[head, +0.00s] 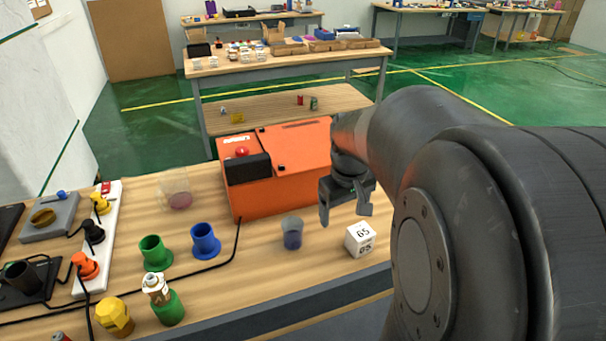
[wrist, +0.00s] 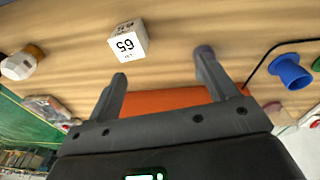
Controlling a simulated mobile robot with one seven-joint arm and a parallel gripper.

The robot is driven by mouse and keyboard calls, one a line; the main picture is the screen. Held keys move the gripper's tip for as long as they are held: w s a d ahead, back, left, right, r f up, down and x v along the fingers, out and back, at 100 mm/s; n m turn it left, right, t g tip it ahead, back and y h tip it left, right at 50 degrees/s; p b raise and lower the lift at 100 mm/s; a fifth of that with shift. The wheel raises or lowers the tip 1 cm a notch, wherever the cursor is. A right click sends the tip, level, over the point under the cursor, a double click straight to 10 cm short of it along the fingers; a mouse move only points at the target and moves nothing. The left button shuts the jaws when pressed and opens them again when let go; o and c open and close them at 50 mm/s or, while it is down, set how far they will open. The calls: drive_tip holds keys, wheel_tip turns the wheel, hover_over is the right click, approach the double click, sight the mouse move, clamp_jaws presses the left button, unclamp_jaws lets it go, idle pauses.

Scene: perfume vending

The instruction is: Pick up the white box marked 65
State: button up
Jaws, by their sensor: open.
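The white box marked 65 (head: 360,240) sits on the wooden table near its front edge, right of a small clear cup. It also shows in the wrist view (wrist: 128,42), beyond the fingertips and nearer the left finger, with its number upside down. My gripper (head: 345,213) is open and empty, above the table between the orange machine and the box. In the wrist view my two fingers (wrist: 162,65) are spread apart, and neither touches the box.
An orange machine (head: 290,183) stands behind my gripper. A clear cup with purplish contents (head: 292,235) stands left of the box. Blue (head: 205,241) and green (head: 155,254) holders and a black cable lie further left. Bare wood surrounds the box.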

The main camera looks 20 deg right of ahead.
drive_tip(key=g, duration=0.1)
hover_over(360, 240)
drive_tip(key=w+d, duration=0.1)
drive_tip(key=w, duration=0.2)
drive_tip(key=shift+n+y, duration=0.3)
drive_tip(key=shift+y, duration=0.1)
drive_tip(key=f, duration=0.5)
drive_tip(key=shift+s+d+f, duration=0.2)
drive_tip(key=shift+s+f, duration=0.05)
drive_tip(key=shift+f, duration=0.1)
drive_tip(key=f, duration=1.1)
drive_tip(key=shift+w+d, duration=0.1)
drive_tip(key=shift+d, duration=0.1)
drive_tip(key=shift+r, duration=0.1)
drive_tip(key=c, duration=1.1)
